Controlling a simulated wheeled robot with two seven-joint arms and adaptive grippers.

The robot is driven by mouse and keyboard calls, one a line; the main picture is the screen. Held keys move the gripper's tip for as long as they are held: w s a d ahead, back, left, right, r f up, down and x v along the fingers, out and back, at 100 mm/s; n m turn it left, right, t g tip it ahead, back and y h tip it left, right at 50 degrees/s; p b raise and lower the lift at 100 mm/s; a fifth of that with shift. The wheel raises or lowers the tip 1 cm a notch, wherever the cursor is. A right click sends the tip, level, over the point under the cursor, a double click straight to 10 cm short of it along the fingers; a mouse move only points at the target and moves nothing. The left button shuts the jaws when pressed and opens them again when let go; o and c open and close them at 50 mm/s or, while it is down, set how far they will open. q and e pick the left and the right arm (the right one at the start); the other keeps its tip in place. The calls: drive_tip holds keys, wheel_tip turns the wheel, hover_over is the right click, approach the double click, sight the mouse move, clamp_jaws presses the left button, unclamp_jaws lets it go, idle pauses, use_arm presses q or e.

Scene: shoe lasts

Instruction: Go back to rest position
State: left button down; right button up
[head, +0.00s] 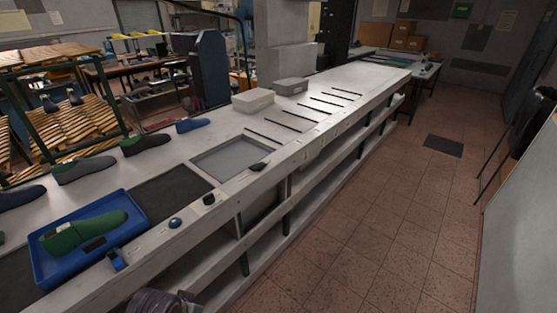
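Neither of my grippers can be made out in the head view. A green shoe last (85,231) lies in a blue tray (137,211) on the near left part of the long pale bench (345,84). Behind the tray, a row of lasts stands along the bench's far edge: a dark blue one (20,195) at the left, a grey-green one (84,170), a dark one (145,145) and a blue one (193,125).
A dark mat (172,194) and a grey recessed panel (230,158) lie right of the tray. Two grey boxes (253,100) (291,85) stand farther back. Wooden racks (77,122) are behind the bench at left. The tiled floor (380,215) at right is clear.

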use_arm(q)
drive_tip(key=s+f+g, duration=0.1)
drive_tip(key=s+f, duration=0.2)
drive_tip(key=f, duration=3.1)
drive_tip(key=s+a+f, duration=0.2)
drive_tip(key=s+f, duration=0.7)
drive_tip(key=s, duration=0.2)
drive_tip(key=s+a+f+g, duration=0.1)
drive_tip(key=s+a+f, duration=0.1)
drive_tip(key=s+f, duration=0.8)
drive_tip(key=shift+s+f+g+b, duration=0.3)
drive_tip(key=shift+s+b, duration=0.1)
drive_tip(key=shift+s, duration=0.1)
